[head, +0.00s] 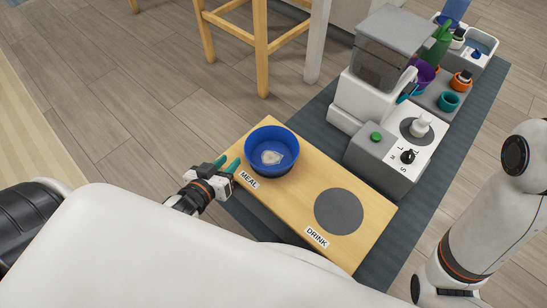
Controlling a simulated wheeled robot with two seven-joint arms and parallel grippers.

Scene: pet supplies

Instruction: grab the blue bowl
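The blue bowl (272,136) stands upright on the wooden board (308,178), at the end labelled MEAL. A pale patch shows on the bottom inside it. My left gripper (227,163) is just left of the bowl, low over the board's left edge. Its two green-tipped fingers are a little apart with nothing seen between them. I see a small gap between the fingertips and the bowl. My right arm is at the right edge, and its gripper is not in view.
A grey disc (339,212) lies bare at the DRINK end. A grey and white dispenser (385,80) with a control box (385,164) stands behind the board. Cups (449,101) and bottles stand farther back on the dark mat (452,150). A wooden stool (262,50) is at the top.

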